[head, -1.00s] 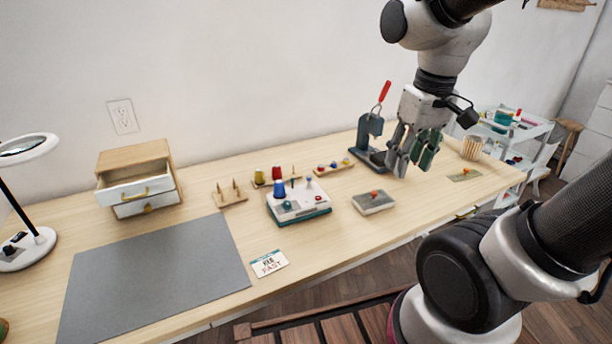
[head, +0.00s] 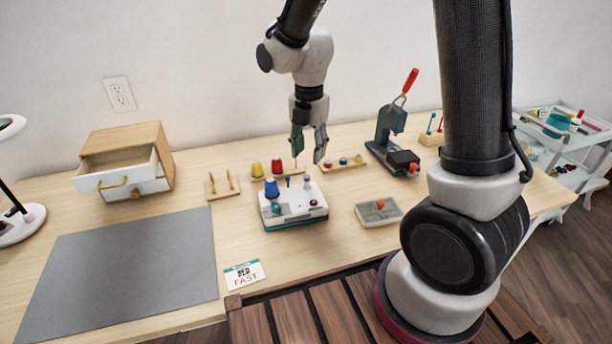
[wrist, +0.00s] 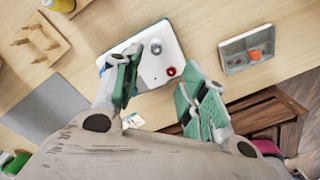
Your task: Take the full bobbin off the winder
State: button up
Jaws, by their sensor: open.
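The winder (head: 290,217) is a white box with a teal base on the table. It carries a blue cone (head: 271,188), a teal knob (head: 276,208), a red button (head: 313,202) and a small pale round piece (head: 307,182) on top. I cannot tell surely whether that piece is the full bobbin. The pale piece (wrist: 155,47) and red button (wrist: 170,71) also show in the wrist view. My gripper (head: 308,160) is open and empty, pointing down above the winder's back side. In the wrist view its left finger hides the winder's left part.
A rack with yellow and red spools (head: 257,170) stands behind the winder, and a peg board (head: 222,187) to its left. A grey tray (head: 368,216) with an orange piece is at right. A press with a red handle (head: 390,125) stands farther back. The grey mat (head: 130,265) is clear.

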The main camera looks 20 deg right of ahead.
aim_at(307, 176)
jog(key=shift+f, duration=0.2)
jog(key=shift+n, duration=0.3)
jog(key=f, duration=0.5)
jog(key=w+f, duration=0.1)
jog(key=f, duration=0.1)
jog(key=shift+f, duration=0.25)
jog(key=shift+c, duration=0.2)
jog(key=c, duration=0.7)
jog(key=shift+c, duration=0.2)
